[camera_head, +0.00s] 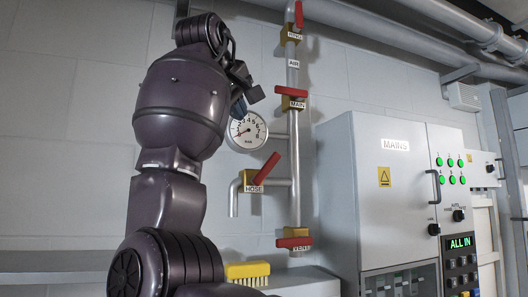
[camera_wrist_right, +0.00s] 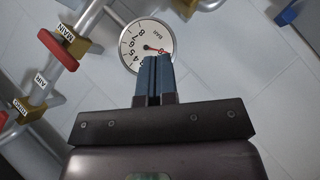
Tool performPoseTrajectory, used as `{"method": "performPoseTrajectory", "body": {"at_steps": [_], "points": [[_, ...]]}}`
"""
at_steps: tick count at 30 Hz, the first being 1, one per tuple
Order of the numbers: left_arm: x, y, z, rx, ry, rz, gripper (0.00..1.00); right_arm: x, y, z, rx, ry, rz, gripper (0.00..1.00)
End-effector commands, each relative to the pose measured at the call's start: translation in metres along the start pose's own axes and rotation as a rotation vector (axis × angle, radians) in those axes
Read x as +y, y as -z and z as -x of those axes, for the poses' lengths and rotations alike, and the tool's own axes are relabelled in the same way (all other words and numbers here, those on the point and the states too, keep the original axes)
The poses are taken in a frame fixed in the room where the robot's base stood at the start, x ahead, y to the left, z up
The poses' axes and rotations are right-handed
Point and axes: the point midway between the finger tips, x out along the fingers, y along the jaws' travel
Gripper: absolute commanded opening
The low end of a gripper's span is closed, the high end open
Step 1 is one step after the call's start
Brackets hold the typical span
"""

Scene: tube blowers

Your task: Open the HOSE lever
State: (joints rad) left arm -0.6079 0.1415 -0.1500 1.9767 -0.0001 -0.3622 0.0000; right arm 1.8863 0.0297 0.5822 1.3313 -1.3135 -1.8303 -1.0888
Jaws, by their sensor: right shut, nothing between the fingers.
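The HOSE lever (camera_head: 266,169) is a red handle on a yellow valve body labelled HOSE, on a side pipe with a downturned spout. It slants up to the right in the head view. My right gripper (camera_head: 239,109) is up and left of it, close to the gauge and apart from the lever. The wrist view shows the right gripper's blue fingers (camera_wrist_right: 153,72) together with nothing between them. The HOSE lever is not visible in the wrist view. My left gripper is not in view.
A pressure gauge (camera_head: 247,131) is beside the right gripper and also shows in the wrist view (camera_wrist_right: 140,43). On the vertical pipe are the red MAIN handle (camera_head: 291,93) and VENT handle (camera_head: 294,242). A grey MAINS cabinet (camera_head: 395,180) stands right; a yellow brush (camera_head: 247,270) lies below.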

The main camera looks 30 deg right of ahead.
Motion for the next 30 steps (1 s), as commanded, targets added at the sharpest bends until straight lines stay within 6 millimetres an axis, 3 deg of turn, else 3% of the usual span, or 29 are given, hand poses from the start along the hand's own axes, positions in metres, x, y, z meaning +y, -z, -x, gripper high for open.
{"method": "performPoseTrajectory", "body": {"at_steps": [9,14,30], "points": [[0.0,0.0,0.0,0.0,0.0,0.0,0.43,0.0,0.0,-0.001,-0.001,0.0,0.0,0.0],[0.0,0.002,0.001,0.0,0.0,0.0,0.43,0.0,0.0,-0.012,-0.001,0.001,0.0,0.0],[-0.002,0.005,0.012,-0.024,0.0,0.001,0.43,0.001,0.001,-0.102,-0.002,0.001,-0.001,0.0]]}}
